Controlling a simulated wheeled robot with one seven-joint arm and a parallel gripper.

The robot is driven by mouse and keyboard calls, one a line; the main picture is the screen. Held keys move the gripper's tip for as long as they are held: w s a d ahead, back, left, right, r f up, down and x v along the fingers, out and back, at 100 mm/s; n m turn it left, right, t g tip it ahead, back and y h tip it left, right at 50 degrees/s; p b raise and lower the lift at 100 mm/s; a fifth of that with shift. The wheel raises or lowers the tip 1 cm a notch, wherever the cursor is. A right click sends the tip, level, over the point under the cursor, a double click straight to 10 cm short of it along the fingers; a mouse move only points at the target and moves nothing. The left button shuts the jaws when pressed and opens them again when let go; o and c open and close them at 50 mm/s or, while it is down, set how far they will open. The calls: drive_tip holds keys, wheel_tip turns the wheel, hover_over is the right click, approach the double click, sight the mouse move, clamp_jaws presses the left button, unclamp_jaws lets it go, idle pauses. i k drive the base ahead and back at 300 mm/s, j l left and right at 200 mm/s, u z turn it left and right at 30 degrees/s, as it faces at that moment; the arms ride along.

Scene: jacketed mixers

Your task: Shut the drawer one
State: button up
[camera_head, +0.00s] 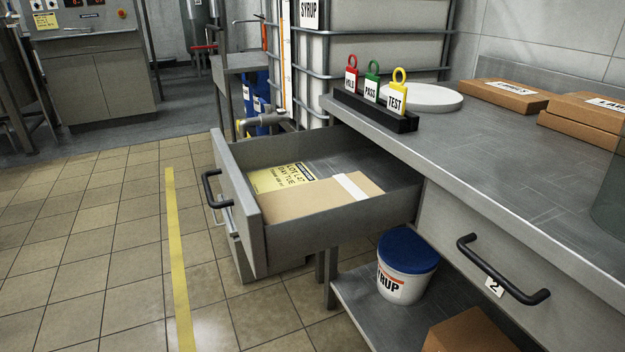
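The open drawer (238,196) is pulled far out from under the steel worktop (470,150), toward the left. A black bar handle (213,189) is on its front panel. Its number label is not readable from here. Inside lie a yellow printed sheet (280,177) and a brown cardboard packet (318,198) with a white strip. A second drawer (450,222), marked 2, is shut at the right and has its own black handle (503,270). My gripper is not in view.
A black rack (375,110) with several coloured tags and a white round lid (420,97) stand on the worktop, with cardboard boxes (503,95) behind. A syrup tub (405,265) sits on the lower shelf (365,310). Tiled floor (100,240) left of the drawer is clear.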

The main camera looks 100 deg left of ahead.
sight(327, 151)
drive_tip(key=u, duration=3.8)
